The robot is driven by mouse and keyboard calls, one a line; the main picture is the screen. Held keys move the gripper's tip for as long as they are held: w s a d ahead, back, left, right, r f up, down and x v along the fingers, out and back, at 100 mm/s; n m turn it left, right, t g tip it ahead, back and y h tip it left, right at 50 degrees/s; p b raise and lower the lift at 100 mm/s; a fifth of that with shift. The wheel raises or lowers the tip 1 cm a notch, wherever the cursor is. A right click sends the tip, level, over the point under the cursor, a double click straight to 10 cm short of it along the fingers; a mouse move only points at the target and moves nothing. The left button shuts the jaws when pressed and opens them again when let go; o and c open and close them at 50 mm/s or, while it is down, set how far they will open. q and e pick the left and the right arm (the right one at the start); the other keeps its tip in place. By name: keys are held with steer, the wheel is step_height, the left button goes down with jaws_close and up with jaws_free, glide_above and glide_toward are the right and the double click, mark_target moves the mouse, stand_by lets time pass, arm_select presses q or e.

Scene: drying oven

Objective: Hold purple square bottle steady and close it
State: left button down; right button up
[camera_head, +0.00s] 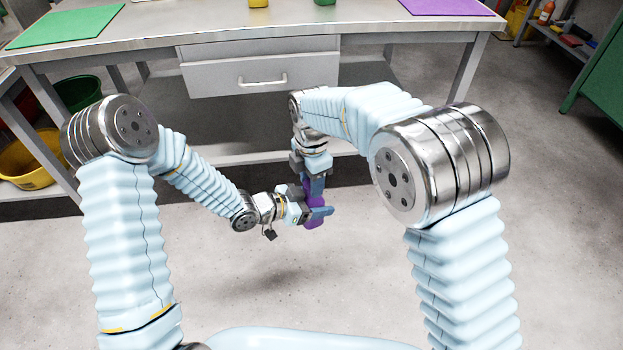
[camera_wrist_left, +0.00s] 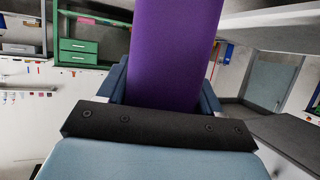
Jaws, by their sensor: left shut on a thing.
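The purple square bottle (camera_head: 315,226) is upright in mid-air in front of the table. My left gripper (camera_head: 319,214) comes from the left and is shut around the bottle's body. In the left wrist view the purple bottle (camera_wrist_left: 172,50) fills the space between the fingers of the left gripper (camera_wrist_left: 165,90). My right gripper (camera_head: 314,186) points down from above at the bottle's top end, with its fingers beside the purple. The bottle's top and any cap are hidden there, and I cannot tell whether the right fingers grip it.
The metal table (camera_head: 130,38) with a drawer (camera_head: 235,75) stands behind the arms. A green mat (camera_head: 65,27) and a purple mat (camera_head: 445,6) lie on it. A yellow tub (camera_head: 22,170) and a green bucket (camera_head: 78,92) are at the left. The floor around the bottle is clear.

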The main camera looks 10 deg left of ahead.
steer(key=c, duration=0.3)
steer(key=m, duration=0.3)
steer(key=o, duration=1.1)
steer(key=shift+o, duration=0.2)
steer(key=shift+r, duration=2.3)
